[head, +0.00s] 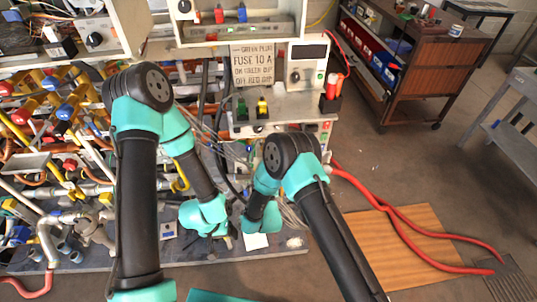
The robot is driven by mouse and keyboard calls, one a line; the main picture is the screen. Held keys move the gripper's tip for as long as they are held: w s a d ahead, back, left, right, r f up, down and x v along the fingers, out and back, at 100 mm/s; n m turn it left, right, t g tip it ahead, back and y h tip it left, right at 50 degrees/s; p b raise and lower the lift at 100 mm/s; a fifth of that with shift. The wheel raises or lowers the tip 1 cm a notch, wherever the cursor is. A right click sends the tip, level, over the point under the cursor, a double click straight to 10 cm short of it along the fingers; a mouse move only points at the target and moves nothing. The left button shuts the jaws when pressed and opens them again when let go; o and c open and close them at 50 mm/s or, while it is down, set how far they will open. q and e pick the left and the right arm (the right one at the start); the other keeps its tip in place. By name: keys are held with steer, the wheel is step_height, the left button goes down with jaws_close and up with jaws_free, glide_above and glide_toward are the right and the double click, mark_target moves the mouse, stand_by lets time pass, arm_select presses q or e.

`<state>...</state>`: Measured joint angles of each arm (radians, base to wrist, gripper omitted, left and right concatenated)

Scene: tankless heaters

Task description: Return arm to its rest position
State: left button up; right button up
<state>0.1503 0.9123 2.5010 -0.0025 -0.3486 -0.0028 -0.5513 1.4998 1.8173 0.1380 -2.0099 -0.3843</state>
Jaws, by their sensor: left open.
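My left arm comes in from the left and reaches down in front of the heater bench. My left gripper (226,243) is small and dark below its teal wrist, with its jaws open. It is just above the front of the grey bench surface, left of a white card (256,241). I see nothing held in it. My right arm comes in from the lower right, its elbow raised and its teal wrist bent down near the bench's front edge. The right gripper itself is hidden from view. A sign (252,65) about fuses and plugs hangs behind the arms.
A panel shelf (285,103) carries a green plug (241,108), a yellow plug (262,107) and red parts (331,88). Dense pipes and valves crowd the left. A tool cart (430,73) stands at the back right.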

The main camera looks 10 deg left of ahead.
steer(key=shift+w+d, duration=0.1)
steer(key=d+f+m+g+h, duration=0.15)
steer(key=d+f+g, duration=0.3)
steer(key=d, duration=0.55)
steer(key=d+f+m+g+h, duration=0.1)
steer(key=d+f+g+h, duration=0.15)
steer(key=d+g, duration=0.45)
steer(key=s+d+m+g, duration=0.1)
steer(key=s+d+g, duration=0.3)
steer(key=s+d, duration=0.5)
steer(key=s+d+f+m+g, duration=0.1)
steer(key=s+d+m+g, duration=0.1)
steer(key=s+d+g, duration=0.3)
steer(key=s+d, duration=0.4)
steer(key=s, duration=0.5)
steer(key=shift+f+y, duration=0.25)
steer(key=shift+y, duration=0.15)
steer(key=shift+m, duration=0.25)
